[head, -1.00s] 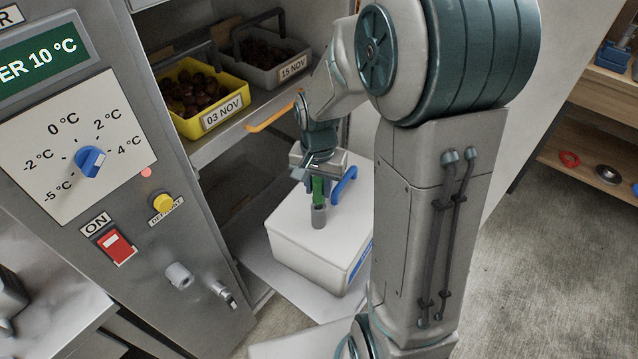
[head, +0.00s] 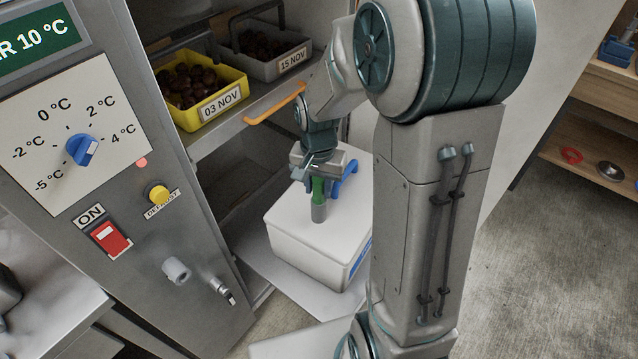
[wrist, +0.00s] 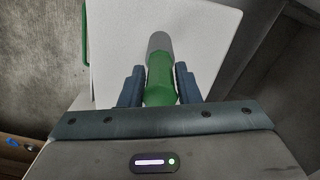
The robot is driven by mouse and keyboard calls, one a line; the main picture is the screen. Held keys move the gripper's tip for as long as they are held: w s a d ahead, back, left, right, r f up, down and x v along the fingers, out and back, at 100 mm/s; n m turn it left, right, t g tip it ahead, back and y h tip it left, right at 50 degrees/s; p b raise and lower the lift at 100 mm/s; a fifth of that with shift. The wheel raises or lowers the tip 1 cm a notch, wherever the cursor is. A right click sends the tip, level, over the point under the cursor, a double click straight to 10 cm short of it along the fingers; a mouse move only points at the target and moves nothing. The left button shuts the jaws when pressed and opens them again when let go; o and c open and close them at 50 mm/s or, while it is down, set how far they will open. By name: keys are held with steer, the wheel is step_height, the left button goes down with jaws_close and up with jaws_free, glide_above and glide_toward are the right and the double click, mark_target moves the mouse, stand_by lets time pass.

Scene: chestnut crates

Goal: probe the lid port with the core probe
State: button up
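The core probe (head: 319,211), with a green handle and a grey lower end, stands upright over the white lid (head: 290,215) of a box in the head view. My gripper (wrist: 160,86) is shut on the green handle of the core probe (wrist: 160,70) in the wrist view, with a dark blue finger on each side. The grey end points at the lid (wrist: 200,50). The lid port cannot be seen; the probe may cover it. I cannot tell how far the probe's tip goes into the lid.
A yellow crate (head: 235,84) and a grey crate (head: 262,66) of chestnuts sit on the shelf above. An orange bar (head: 275,105) juts out near my arm. The control panel (head: 120,200) stands at left.

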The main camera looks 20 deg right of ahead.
steer(key=o, duration=0.4)
steer(key=shift+c, duration=0.2)
step_height(320, 180, up, 14)
steer(key=shift+p, duration=0.35)
steer(key=s+n+t, duration=0.2)
steer(key=s+n, duration=0.4)
steer(key=s, duration=0.7)
steer(key=shift+s+f+t+p, duration=0.2)
steer(key=shift+s+t+p, duration=0.05)
steer(key=shift+t+p, duration=0.2)
